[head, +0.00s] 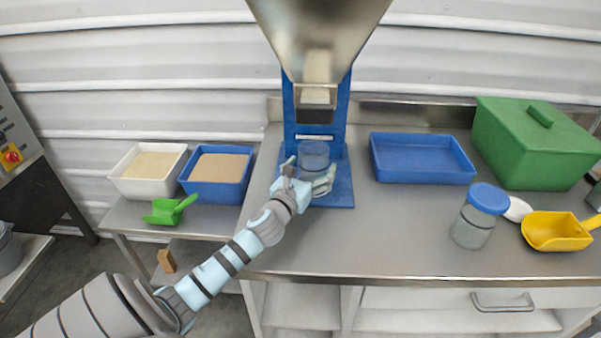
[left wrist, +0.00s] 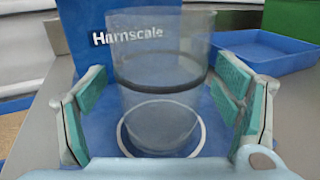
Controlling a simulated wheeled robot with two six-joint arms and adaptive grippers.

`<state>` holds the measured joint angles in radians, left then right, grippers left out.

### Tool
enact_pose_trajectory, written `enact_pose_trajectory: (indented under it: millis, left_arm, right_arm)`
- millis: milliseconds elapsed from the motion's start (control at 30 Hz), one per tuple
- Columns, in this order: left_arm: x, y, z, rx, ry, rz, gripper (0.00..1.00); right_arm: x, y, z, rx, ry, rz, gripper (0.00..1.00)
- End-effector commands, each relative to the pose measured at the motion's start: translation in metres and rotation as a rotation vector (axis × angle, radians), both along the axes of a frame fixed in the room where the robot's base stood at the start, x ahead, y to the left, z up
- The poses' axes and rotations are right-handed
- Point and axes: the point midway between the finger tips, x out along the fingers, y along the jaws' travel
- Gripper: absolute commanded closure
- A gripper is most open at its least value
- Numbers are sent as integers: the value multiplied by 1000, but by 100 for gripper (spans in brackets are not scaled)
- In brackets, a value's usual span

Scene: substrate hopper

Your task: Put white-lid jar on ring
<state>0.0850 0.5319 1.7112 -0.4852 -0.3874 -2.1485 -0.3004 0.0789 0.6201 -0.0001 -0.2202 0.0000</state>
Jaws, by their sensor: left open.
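A clear, open-topped jar (head: 313,155) with a dark band around it stands upright on the blue base of the hopper stand. In the left wrist view the jar (left wrist: 160,95) stands inside the white ring (left wrist: 200,140), with the ring line showing around its foot. My left gripper (head: 309,183) is open, its green-padded fingers on both sides of the jar with a visible gap at each side. No lid is on this jar. A white disc, perhaps the lid (head: 517,209), lies at the right of the bench. My right gripper is not in view.
The metal hopper (head: 318,35) hangs above the jar. A blue tray (head: 422,180), green box (head: 535,150), blue-lidded jar (head: 473,225) and yellow scoop (head: 555,232) stand to the right. White and blue bins and a green scoop (head: 168,211) are at left. The front middle bench is clear.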

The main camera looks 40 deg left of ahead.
Motion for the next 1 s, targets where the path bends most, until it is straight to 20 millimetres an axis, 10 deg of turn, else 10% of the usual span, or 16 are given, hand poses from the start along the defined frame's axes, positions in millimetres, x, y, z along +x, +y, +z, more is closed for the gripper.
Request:
enact_pose_trajectory:
  millis: [400,1000]
  left_arm:
    - [-96,-26,0,2,1,-2,17]
    - [-104,-28,1,1,-2,-1,17]
  right_arm:
    - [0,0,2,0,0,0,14]
    - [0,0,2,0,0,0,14]
